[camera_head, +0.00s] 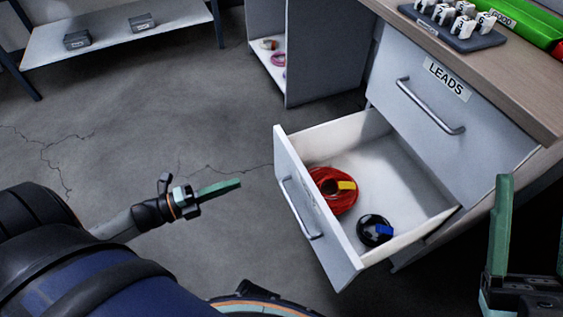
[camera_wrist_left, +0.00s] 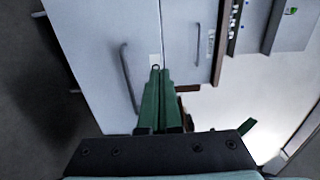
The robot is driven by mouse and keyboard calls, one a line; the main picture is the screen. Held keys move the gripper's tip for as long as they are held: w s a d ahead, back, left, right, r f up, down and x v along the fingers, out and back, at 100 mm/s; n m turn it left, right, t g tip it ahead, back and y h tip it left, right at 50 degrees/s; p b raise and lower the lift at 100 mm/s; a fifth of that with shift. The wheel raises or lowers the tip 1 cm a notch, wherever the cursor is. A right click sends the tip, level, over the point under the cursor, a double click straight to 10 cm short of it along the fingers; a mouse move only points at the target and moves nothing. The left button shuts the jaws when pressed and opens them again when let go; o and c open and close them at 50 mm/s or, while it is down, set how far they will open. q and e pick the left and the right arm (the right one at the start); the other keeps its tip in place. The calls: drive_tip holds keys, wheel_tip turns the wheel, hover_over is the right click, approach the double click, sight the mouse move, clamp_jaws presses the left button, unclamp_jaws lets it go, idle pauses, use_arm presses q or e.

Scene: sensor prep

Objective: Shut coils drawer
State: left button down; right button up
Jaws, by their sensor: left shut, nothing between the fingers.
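The open drawer (camera_head: 319,240) is the lower one of the cabinet, pulled well out, with a white front and a grey bar handle (camera_head: 299,208). It holds a red coil (camera_head: 327,196) with a yellow tag and a black coil (camera_head: 371,226) with a blue tag. Its label cannot be read. My left gripper (camera_head: 222,187) is shut and empty, left of the drawer front and apart from it. In the left wrist view, its closed fingers (camera_wrist_left: 156,100) point toward the drawer front (camera_wrist_left: 88,45). My right gripper (camera_head: 524,240) is partly cut off at the right edge, fingers apart.
The drawer marked LEADS (camera_head: 448,105) above is shut. The worktop (camera_head: 505,75) holds a dark tray (camera_head: 468,40) of white pieces and a green bin (camera_head: 525,22). A shelf (camera_head: 110,38) with two grey boxes stands at the back left. The floor left of the drawer is clear.

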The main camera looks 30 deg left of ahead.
sight(293, 163)
use_arm(q)
drive_tip(key=b+x, duration=0.3)
drive_tip(key=x, duration=1)
drive_tip(key=shift+w+d+f, duration=0.1)
drive_tip(key=shift+w+d, duration=0.1)
drive_tip(key=shift+w, duration=0.15)
use_arm(e)
wheel_tip(293, 163, down, 3)
drive_tip(key=shift+a+f+m, duration=0.1)
drive_tip(key=shift+m, duration=0.3)
